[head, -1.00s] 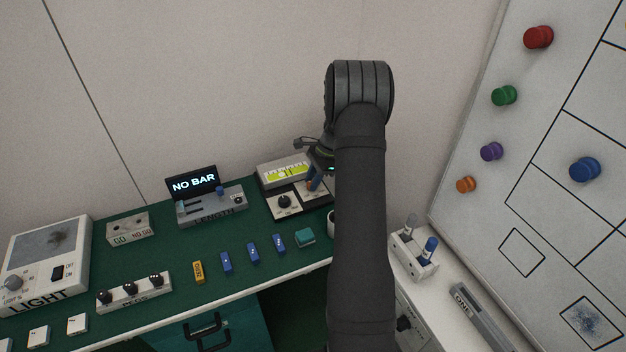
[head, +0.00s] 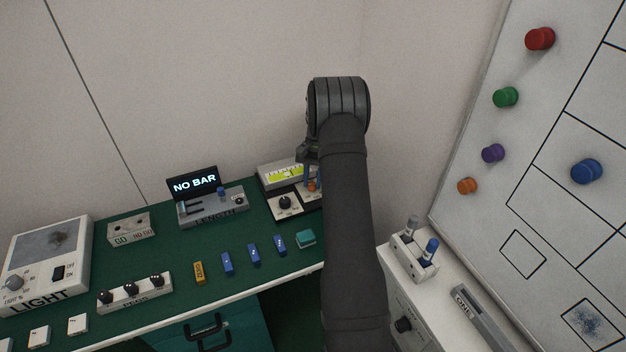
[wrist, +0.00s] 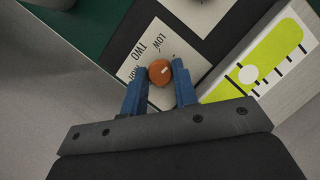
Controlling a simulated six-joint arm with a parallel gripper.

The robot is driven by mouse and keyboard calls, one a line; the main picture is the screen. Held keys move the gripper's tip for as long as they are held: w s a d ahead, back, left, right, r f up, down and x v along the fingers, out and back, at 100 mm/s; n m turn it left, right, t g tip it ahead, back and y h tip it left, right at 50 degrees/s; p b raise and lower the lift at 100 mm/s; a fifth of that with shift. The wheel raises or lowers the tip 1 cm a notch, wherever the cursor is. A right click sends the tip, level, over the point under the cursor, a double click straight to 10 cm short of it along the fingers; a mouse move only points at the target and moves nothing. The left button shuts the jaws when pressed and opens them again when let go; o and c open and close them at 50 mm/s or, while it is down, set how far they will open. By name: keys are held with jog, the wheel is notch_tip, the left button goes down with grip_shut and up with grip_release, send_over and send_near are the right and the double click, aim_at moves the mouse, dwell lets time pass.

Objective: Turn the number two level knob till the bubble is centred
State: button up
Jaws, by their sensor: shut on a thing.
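The number two level knob is a round orange knob (wrist: 160,72) with a pale pointer mark, on a white plate (wrist: 135,70) lettered LOW and TWO. My gripper (wrist: 160,80) has its blue fingers shut on the knob, one on each side. In the head view the orange knob (head: 312,186) shows just left of my arm. The level (wrist: 290,50) has a yellow-green vial with black tick marks. Its white bubble (wrist: 248,74) sits in the visible stretch of the vial, nearer the end by my gripper. Which tick marks the centre I cannot tell.
A black knob (head: 285,202) on its own white plate stands left of the orange one. The length gauge (head: 210,207) reads NO BAR. A teal block (head: 306,238) and several blue blocks lie in front on the green bench. My arm hides the bench's right end.

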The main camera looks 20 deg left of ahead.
jog(key=shift+a+n+h, duration=0.1)
jog(key=shift+n+h, duration=0.4)
jog(key=shift+n, duration=0.8)
jog(key=shift+n+t, duration=0.3)
jog(key=o, duration=1)
jog(key=v, duration=1.7)
jog(key=shift+w+a+r, duration=0.15)
jog(key=shift+r, duration=0.05)
jog(key=x, duration=1.7)
jog(key=shift+s+f, duration=0.2)
jog(key=shift+w+r, duration=0.1)
